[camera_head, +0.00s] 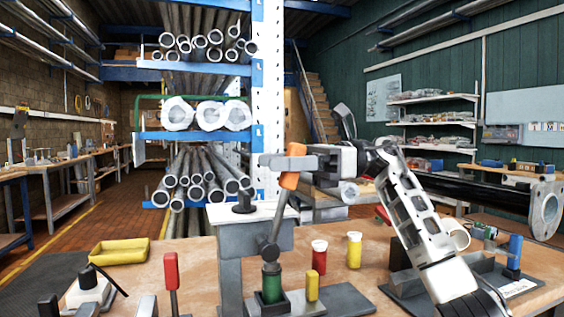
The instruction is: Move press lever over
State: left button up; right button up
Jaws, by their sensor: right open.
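The press lever (271,240) is a dark grey rod with an orange grip (289,181). It leans up and slightly right from a pivot on the grey press (232,268), above a green cylinder (272,284). My right gripper (279,161) reaches in from the right at the orange grip's height. It is open, and a grey finger crosses in front of the grip, with orange showing above and below it. Whether the finger touches the grip, and where the other finger lies, I cannot tell. My left gripper is not in view.
On the wooden bench stand a red jar (319,258), a yellow jar (354,251), a yellow tray (120,251) and a red-handled tool (171,271). A grey fixture with a blue cylinder (514,251) stands at right. Pipe racks (197,136) stand behind.

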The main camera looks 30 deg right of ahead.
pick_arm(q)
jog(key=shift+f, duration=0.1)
pick_arm(e)
jog(key=shift+c, duration=0.3)
